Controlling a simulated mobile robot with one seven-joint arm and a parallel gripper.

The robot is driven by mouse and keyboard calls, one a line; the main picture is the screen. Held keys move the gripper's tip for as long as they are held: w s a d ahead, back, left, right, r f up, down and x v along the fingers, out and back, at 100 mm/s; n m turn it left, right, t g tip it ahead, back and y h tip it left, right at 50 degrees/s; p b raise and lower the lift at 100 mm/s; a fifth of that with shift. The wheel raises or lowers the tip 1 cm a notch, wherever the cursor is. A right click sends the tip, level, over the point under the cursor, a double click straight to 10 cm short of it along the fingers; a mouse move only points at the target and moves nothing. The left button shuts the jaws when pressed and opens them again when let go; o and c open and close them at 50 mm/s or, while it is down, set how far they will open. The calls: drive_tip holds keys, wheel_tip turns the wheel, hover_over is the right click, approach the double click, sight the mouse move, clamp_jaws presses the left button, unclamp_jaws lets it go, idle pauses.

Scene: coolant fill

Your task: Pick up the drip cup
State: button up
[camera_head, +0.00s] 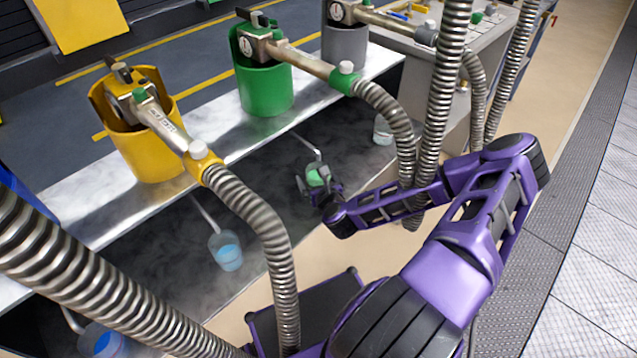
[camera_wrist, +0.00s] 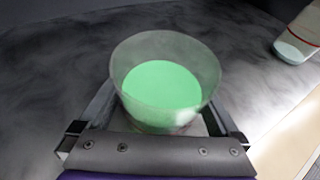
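The drip cup with green liquid (camera_head: 317,176) is a clear, open-topped cup below the thin spout of the green station. In the wrist view the cup (camera_wrist: 165,85) is between the two fingers of my gripper (camera_wrist: 165,118), with its rim towards the camera. My gripper (camera_head: 320,190) has one finger on each side of the cup. Both fingers look close to its wall, but I cannot tell whether they press on it. The cup's base is hidden, so I cannot tell whether it is supported from below.
A cup with blue liquid (camera_head: 228,253) is to the left. A clear cup (camera_head: 383,130) is to the right; a similar container shows in the wrist view (camera_wrist: 298,42). Yellow (camera_head: 150,150) and green (camera_head: 265,90) holders stand on the ledge. Ribbed hoses (camera_head: 265,230) hang close to my arm.

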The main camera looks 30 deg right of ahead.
drive_tip(key=c, duration=1.4)
drive_tip(key=shift+r, duration=0.15)
